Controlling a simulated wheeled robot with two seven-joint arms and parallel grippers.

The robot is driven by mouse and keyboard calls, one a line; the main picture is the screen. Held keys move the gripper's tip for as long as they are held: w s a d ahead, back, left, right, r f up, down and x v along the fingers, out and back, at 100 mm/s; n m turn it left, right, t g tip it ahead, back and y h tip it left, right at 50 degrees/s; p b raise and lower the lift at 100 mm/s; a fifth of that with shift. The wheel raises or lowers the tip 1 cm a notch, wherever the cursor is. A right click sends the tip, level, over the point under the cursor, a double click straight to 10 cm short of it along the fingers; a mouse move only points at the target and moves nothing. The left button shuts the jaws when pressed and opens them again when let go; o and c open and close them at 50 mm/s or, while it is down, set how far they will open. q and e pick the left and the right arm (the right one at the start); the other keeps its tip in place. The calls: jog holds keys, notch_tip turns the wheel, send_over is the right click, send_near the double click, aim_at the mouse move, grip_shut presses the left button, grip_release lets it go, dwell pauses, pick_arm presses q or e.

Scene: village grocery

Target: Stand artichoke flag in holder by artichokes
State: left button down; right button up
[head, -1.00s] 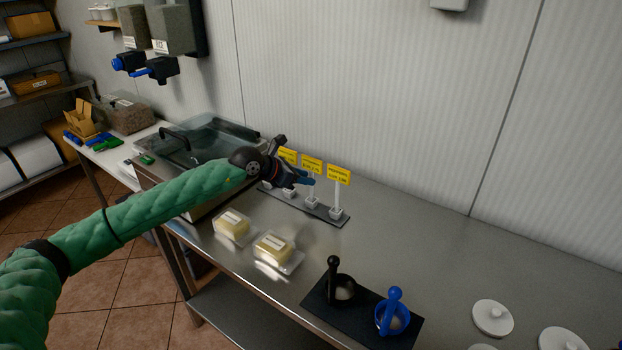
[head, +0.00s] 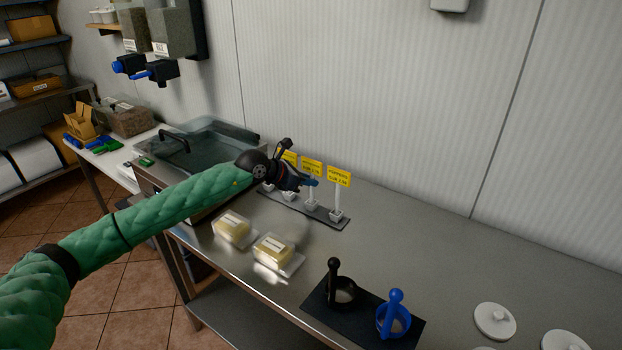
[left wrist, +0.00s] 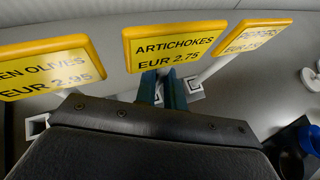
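The artichokes flag, a yellow sign reading "ARTICHOKES EUR 2.75" (left wrist: 174,45), is in the middle of the left wrist view. In the head view a row of yellow flags stands upright on white stems in small white sockets on a dark strip (head: 325,216). My left gripper (head: 312,182) is at this row, at stem height below the signs. In the left wrist view its two dark teal fingers (left wrist: 163,92) are close together just below the artichokes sign. They hide most of its stem, and I cannot tell whether they grip it. My right gripper is not in view.
An olives flag (left wrist: 50,68) and a peppers flag (left wrist: 252,36) stand close on either side. Two clear packs (head: 233,229) (head: 277,253) lie in front. A dark mat with a black scoop (head: 341,291) and a blue scoop (head: 394,316) is nearer. The counter's right middle is clear.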

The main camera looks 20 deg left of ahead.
pick_arm(q)
jog(key=shift+r, duration=0.1)
jog(key=shift+r+p, duration=0.45)
jog(key=shift+r, duration=1.75)
jog(key=shift+r, duration=0.1)
notch_tip(320, 180, up, 6)
send_over(310, 167)
jog(key=shift+s+a+r+p, duration=0.15)
jog(key=shift+s+a+p, duration=0.1)
jog(key=shift+s+p, duration=0.15)
